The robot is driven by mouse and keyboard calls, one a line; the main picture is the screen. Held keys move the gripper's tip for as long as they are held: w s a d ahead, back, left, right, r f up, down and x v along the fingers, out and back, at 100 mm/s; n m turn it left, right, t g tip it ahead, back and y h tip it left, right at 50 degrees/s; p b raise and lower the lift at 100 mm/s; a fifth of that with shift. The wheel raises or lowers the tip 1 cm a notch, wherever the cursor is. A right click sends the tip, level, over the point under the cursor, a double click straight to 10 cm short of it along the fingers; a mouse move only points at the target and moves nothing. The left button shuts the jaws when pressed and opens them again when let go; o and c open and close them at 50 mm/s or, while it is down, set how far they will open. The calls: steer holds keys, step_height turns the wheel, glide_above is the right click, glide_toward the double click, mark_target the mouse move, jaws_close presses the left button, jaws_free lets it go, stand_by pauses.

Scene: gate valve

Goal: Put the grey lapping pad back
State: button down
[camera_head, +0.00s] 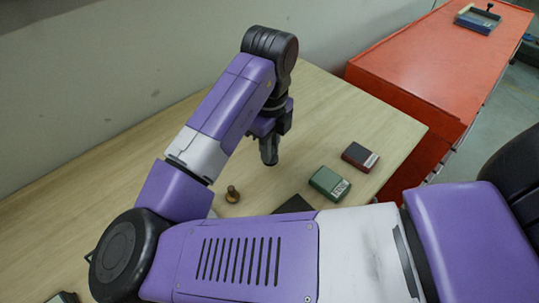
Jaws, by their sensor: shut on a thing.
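My gripper (269,156) points down above the wooden table, near its middle. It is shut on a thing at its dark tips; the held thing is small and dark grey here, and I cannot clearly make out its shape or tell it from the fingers. No grey lapping pad shows clearly elsewhere on the table. A green block with a pale label (329,183) and a dark red block with a pale label (360,156) lie to the right of my gripper. A flat black thing (294,205) lies below, partly hidden by my arm.
A small brass knob-like piece (232,194) stands on the table (130,165), left of the black thing. A red cabinet (431,75) at the right carries a blue-grey tray (477,18). A dark item (62,298) is cut off at lower left. A wall rises behind.

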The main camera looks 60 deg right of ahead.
steer(key=shift+f, duration=1.55)
steer(key=shift+f, duration=0.15)
steer(key=c, duration=1.3)
jaws_free()
steer(key=shift+c, duration=0.2)
step_height(320, 180, up, 12)
steer(key=shift+r, duration=0.15)
